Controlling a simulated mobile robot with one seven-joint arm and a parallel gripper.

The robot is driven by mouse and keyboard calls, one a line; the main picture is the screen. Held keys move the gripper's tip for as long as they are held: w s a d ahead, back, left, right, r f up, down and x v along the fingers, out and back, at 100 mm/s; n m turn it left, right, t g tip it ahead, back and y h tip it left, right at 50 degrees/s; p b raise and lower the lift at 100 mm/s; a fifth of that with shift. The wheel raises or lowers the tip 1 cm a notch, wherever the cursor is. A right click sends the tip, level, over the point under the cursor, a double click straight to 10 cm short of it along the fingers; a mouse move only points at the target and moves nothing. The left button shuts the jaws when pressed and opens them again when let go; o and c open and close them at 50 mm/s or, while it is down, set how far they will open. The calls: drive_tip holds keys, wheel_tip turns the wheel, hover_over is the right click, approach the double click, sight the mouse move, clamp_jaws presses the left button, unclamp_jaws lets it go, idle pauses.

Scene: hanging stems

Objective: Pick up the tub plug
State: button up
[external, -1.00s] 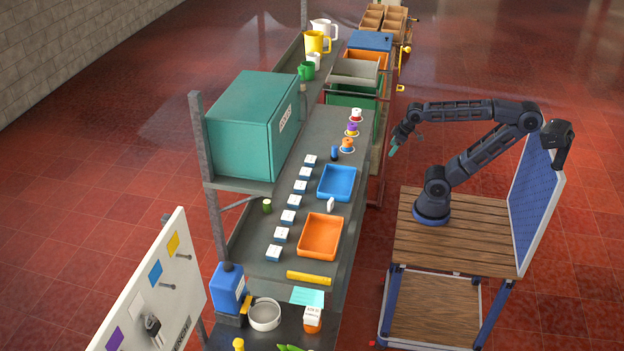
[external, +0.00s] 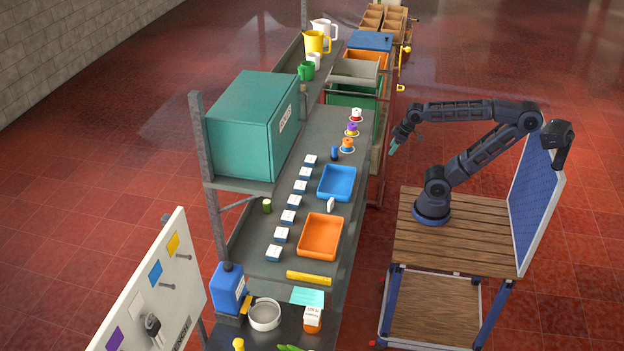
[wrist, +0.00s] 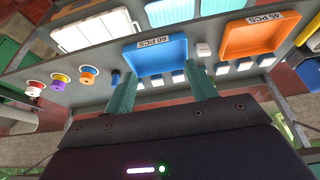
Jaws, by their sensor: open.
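No object can be told for certain as the tub plug at this size. Small loose items on the grey bench (external: 262,236) include a white piece (external: 331,204) between the trays, a dark blue upright piece (external: 334,153) near the spools, and a dark green cylinder (external: 267,206) at the left side. In the wrist view the white piece (wrist: 203,50) and the blue piece (wrist: 115,77) also show. My gripper (external: 393,149) is in the air right of the bench, apart from everything. In the wrist view its teal fingers (wrist: 161,75) are spread and empty.
A blue tray (external: 337,183) and an orange tray (external: 320,237) stand on the bench beside a row of white-and-blue blocks (external: 288,217). Several colored spools (external: 352,129) stand at the far end. A teal cabinet (external: 240,125) sits on the left shelf. Floor between bench and my base is clear.

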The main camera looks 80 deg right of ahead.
drive_tip(key=w+d+f+m+g+y, duration=0.1)
drive_tip(key=w+d+f+m+y, duration=0.2)
drive_tip(key=w, duration=0.7)
drive_tip(key=m+g+h, duration=0.1)
drive_tip(key=m+h, duration=0.6)
drive_tip(key=m, duration=0.1)
hover_over(335, 151)
drive_tip(key=s+a, duration=0.1)
drive_tip(key=s, duration=0.1)
wheel_tip(335, 151, down, 14)
drive_tip(key=shift+w+x, duration=0.2)
drive_tip(key=shift+x, duration=2.2)
drive_tip(key=shift+a+f+x, duration=0.1)
drive_tip(key=shift+a+x, duration=0.05)
drive_tip(key=shift+x, duration=0.8)
drive_tip(key=shift+a+f+x, duration=0.1)
drive_tip(key=shift+a+x, duration=0.05)
drive_tip(key=shift+x, duration=0.85)
drive_tip(key=shift+a+x, duration=0.15)
drive_tip(key=shift+x, duration=0.8)
drive_tip(key=shift+s, duration=0.15)
drive_tip(key=shift+c, duration=0.3)
drive_tip(key=c, duration=0.8)
drive_tip(key=shift+r, duration=0.15)
